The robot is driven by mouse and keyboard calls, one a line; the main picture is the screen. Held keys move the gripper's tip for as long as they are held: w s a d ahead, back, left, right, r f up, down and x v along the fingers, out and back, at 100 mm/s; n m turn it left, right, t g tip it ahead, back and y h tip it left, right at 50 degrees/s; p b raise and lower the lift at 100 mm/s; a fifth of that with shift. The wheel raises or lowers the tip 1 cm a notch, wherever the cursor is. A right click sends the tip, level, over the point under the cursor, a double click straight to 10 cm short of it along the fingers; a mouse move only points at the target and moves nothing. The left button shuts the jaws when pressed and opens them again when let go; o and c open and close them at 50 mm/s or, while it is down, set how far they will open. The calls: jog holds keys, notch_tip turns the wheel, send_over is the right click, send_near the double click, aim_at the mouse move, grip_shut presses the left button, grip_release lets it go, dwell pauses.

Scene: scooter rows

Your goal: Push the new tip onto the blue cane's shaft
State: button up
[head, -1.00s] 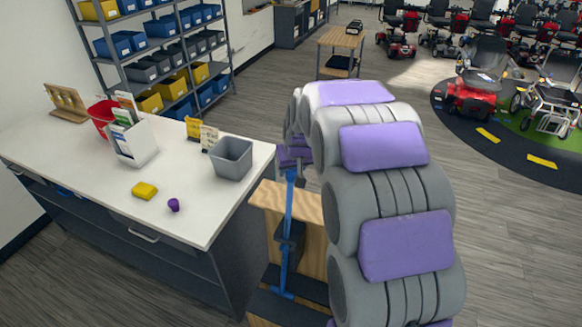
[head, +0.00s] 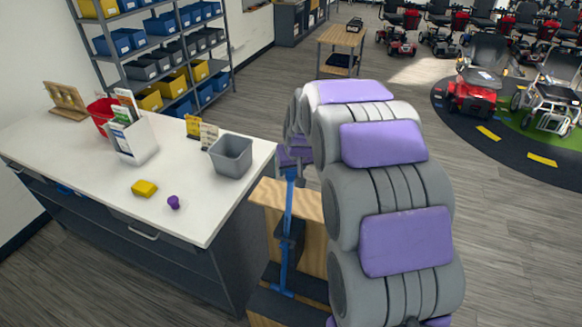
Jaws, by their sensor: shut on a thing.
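The blue cane's shaft (head: 287,230) stands nearly upright at a wooden stand beside the counter, with a dark clamp-like block around its middle. My gripper (head: 291,160) is at the upper end of the shaft, behind my large grey and purple arm. It is shut, but the arm hides its fingertips and I cannot tell what is between them. The shaft's top end is hidden there too, and I cannot see a tip on it. A small purple piece (head: 173,202) lies on the counter, apart from the gripper; I cannot tell if it is a cane tip.
The white counter (head: 70,190) on the left holds a yellow block (head: 144,188), a grey bin (head: 231,155), a leaflet holder (head: 133,140) and a red container. The wooden stand (head: 268,195) adjoins it. Shelves stand behind. Open floor lies to the right, with scooters beyond.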

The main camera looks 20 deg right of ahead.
jog(key=shift+f, duration=0.25)
jog(key=o, duration=1.5)
jog(key=shift+o, duration=0.2)
jog(key=shift+r, duration=0.15)
jog(key=shift+r+p, duration=1.2)
jog(key=shift+r, duration=3.15)
jog(key=s+a+f+g+b, duration=0.2)
jog(key=s+a+f+b, duration=0.2)
jog(key=s, duration=0.9)
jog(key=s+a+f+n+g+b, duration=0.1)
jog(key=s+a+f+b, duration=0.3)
jog(key=s, duration=1)
jog(key=s+a+f+g+b, duration=0.3)
jog(key=s+f, duration=0.5)
jog(key=s, duration=0.5)
jog(key=shift+s+a+f+n+g+b, duration=0.25)
jog(key=shift+s+a+g+b, duration=0.2)
jog(key=shift+b, duration=0.65)
